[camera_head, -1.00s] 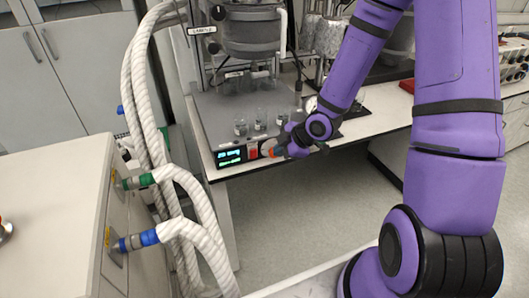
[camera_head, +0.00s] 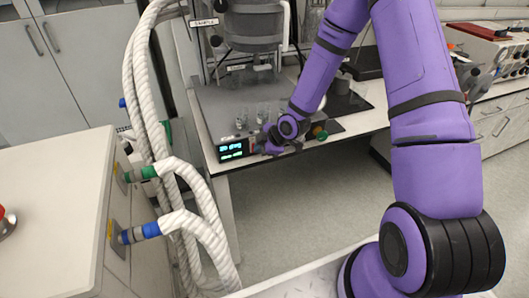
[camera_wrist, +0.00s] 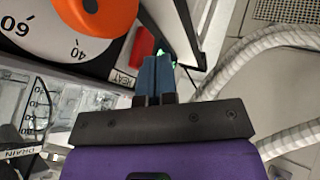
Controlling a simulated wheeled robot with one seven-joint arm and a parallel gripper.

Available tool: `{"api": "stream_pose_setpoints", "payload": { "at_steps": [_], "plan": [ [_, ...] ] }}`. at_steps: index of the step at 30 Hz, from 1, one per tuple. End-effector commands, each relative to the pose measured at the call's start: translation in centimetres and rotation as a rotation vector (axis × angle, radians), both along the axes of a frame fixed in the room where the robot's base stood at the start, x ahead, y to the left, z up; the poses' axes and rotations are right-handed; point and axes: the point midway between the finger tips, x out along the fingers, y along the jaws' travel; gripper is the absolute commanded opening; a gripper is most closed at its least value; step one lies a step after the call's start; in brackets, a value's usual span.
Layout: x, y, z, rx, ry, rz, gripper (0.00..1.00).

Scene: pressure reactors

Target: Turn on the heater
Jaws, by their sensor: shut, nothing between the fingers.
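The heater's front panel has a lit display (camera_head: 236,149) with blue and green text in the head view. In the wrist view a red switch (camera_wrist: 141,46) stands beside the HEAT label (camera_wrist: 124,78). Left of it is a white dial (camera_wrist: 45,38) with an orange knob (camera_wrist: 100,14). My gripper (camera_wrist: 157,72) has its blue fingers together, with nothing between them. The fingertips are right beside the red switch; I cannot tell whether they touch it. In the head view my gripper (camera_head: 265,145) is at the panel, just right of the display, and hides most of the switch and dial.
Small glass vessels (camera_head: 262,112) stand on the grey plate behind the panel, under a reactor vessel (camera_head: 255,28). Thick white hoses (camera_head: 143,85) run down at the left, beside a white cabinet (camera_head: 55,200). The floor in front of the bench is clear.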

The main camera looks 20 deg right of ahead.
Motion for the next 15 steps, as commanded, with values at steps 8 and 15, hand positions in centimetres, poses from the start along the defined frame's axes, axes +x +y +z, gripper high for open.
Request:
{"api": "stream_pose_setpoints", "payload": {
  "at_steps": [8, 15],
  "plan": [
    [0.46, -0.02, 0.11, 0.0, -0.001, 0.0, 0.0],
    [1.24, 0.0, 0.41, -0.001, -0.003, 0.001, 0.0]
  ]
}}
